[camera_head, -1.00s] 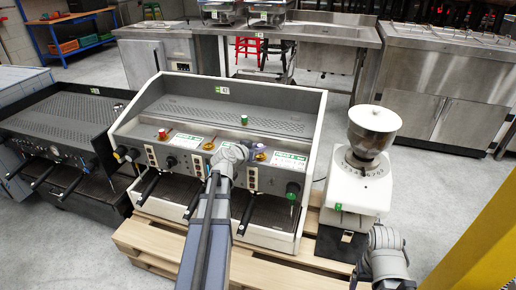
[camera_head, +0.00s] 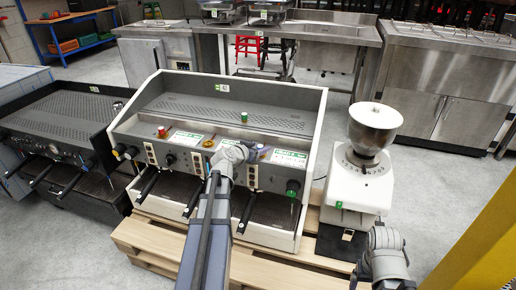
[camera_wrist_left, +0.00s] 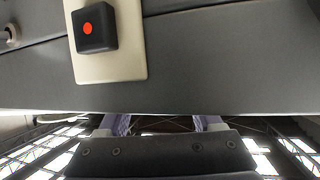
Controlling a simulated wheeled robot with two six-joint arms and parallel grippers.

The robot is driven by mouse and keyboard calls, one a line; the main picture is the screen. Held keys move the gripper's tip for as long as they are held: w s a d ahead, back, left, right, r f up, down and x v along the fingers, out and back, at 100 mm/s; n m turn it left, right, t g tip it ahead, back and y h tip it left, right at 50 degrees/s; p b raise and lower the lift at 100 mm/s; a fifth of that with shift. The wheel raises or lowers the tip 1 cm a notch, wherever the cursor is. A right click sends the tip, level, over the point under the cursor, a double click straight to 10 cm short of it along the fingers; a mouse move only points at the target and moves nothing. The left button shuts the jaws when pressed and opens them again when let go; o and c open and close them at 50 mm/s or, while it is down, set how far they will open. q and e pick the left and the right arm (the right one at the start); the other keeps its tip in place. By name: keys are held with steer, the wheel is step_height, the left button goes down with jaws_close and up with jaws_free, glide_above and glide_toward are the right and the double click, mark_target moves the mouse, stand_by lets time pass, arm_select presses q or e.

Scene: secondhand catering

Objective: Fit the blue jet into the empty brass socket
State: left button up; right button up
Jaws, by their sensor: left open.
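My left gripper (camera_head: 262,150) reaches over the front ledge of the grey espresso machine (camera_head: 225,112), right of its middle. Its purple fingers are open; in the left wrist view they stand apart (camera_wrist_left: 162,123), with no object visible between them. A small brass-yellow ring (camera_head: 208,143) sits on the ledge left of the gripper. A red-topped piece (camera_head: 162,131) stands farther left and a green-topped piece (camera_head: 244,117) stands farther back. I cannot make out the blue jet. The gripper covers part of the ledge. Only a link of my right arm shows at lower right.
A white grinder with a steel hopper (camera_head: 374,128) stands close right of the machine. A second dark machine (camera_head: 58,118) stands at left. A wooden pallet (camera_head: 265,270) lies underneath. The left wrist view shows a black square with a red dot (camera_wrist_left: 96,28) on a cream plate.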

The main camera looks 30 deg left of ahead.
arm_select(q)
steer(key=p+v, duration=0.3)
steer(key=v, duration=0.5)
step_height(320, 180, up, 7)
steer(key=p, duration=0.7)
steer(key=shift+w, duration=0.1)
stand_by(0.7)
